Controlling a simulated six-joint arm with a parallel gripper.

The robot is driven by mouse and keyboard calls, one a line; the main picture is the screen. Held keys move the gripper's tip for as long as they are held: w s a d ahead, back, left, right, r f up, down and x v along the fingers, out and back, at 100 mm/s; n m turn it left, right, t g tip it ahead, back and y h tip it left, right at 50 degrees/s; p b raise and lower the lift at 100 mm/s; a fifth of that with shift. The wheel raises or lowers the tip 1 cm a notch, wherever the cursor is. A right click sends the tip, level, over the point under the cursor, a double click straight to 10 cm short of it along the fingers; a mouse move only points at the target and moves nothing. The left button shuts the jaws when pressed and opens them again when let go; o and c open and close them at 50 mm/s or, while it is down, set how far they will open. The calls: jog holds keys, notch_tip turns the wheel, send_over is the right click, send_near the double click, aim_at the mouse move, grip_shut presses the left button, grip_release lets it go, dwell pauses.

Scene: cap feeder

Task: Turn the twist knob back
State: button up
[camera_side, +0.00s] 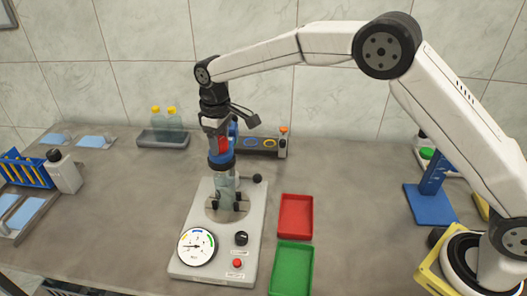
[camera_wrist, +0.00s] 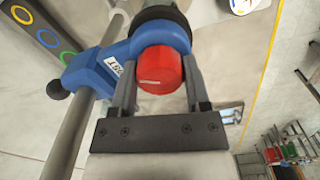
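The red twist knob (camera_wrist: 160,70) shows in the wrist view, with a short white line across its face that is nearly level. It sits in a blue housing (camera_wrist: 95,70) on the feeder. In the side view the red knob (camera_side: 224,144) shows above a blue collar. My gripper (camera_wrist: 162,70) has one finger on each side of the knob, close against it, and looks shut on it. In the side view my gripper (camera_side: 222,138) points down at the housing. The exact finger contact is partly hidden.
The feeder's grey base (camera_side: 218,273) carries a gauge (camera_side: 196,246), a black knob (camera_side: 241,238) and a red button (camera_side: 237,263). A red tray (camera_side: 296,216) and a green tray (camera_side: 292,268) lie to its right. A bar with coloured rings (camera_side: 256,143) stands behind.

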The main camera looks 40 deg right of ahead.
aim_at(220, 140)
grip_shut()
jog(key=shift+n, duration=0.3)
jog(key=n, duration=0.4)
jog(key=o, duration=0.7)
grip_release()
jog(key=shift+n, duration=0.3)
jog(key=shift+r, duration=3.5)
jog(key=shift+d, duration=0.1)
